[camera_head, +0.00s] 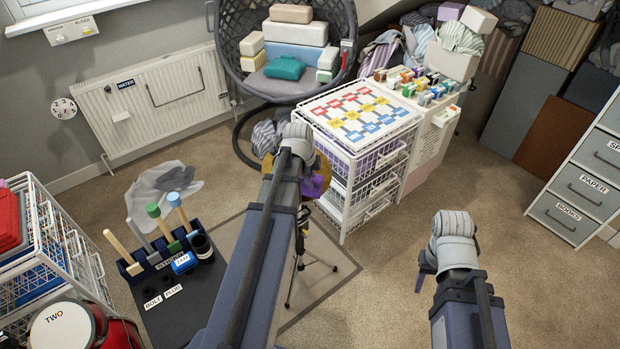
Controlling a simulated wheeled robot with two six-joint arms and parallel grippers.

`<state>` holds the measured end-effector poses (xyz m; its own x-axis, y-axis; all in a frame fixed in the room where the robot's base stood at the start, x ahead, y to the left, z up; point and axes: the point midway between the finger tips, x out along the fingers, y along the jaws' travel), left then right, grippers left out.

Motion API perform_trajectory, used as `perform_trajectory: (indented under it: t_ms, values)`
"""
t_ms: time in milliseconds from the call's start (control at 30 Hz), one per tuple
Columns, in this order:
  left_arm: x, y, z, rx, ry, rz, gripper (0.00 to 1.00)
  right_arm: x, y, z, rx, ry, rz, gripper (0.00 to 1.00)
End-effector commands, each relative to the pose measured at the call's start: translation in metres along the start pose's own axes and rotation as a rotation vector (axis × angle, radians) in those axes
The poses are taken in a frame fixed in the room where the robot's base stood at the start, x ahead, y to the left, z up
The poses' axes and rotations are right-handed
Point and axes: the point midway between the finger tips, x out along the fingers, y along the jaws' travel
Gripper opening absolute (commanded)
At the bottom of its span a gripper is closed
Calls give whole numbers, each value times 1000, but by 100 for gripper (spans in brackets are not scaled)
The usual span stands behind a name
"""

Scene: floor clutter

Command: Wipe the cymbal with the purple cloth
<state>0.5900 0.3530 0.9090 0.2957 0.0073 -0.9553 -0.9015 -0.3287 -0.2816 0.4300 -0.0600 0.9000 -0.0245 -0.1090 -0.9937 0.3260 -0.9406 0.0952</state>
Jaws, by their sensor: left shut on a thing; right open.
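The gold cymbal (324,171) sits on a dark tripod stand (318,262) on the rug, left of the wire drawer unit. My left arm crosses in front and hides most of it. The purple cloth (314,188) shows as a small patch at the cymbal, beside my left wrist. My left gripper (306,172) is shut on the cloth, its fingertips largely hidden by my wrist. The cloth overlaps the cymbal in the picture; whether it touches is hidden. My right gripper (425,272) is open and empty over the carpet at the lower right.
A white wire drawer unit (343,196) stands just right of the cymbal. A black holder with several handles (180,262) and a wire rack (75,250) are at left. A grey cabinet (580,190) is at right. Carpet (480,190) is clear between drawers and cabinet.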

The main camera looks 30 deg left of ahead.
Motion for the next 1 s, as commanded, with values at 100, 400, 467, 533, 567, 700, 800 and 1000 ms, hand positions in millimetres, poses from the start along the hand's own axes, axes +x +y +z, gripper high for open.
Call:
perform_trajectory:
  t_ms: [100,400,467,533,567,700,800,1000]
  values:
    - [-4,0,-1,0,0,0,0,-4,0,0,0,0,0,50]
    - [-28,0,-10,0,0,0,0,-28,3,2,0,0,0,50]
    - [-30,0,-11,0,0,0,0,-29,3,2,0,0,0,50]
    - [-29,0,-12,-1,0,0,0,-28,3,2,0,0,0,50]
    - [-28,0,-12,-1,0,0,0,-28,3,2,0,0,0,50]
    - [-28,0,-12,0,0,0,0,-27,3,2,0,0,0,50]
    - [-28,0,-11,0,0,0,0,-27,3,2,0,0,0,50]
    - [-28,0,-11,0,0,0,0,-27,3,2,0,0,0,50]
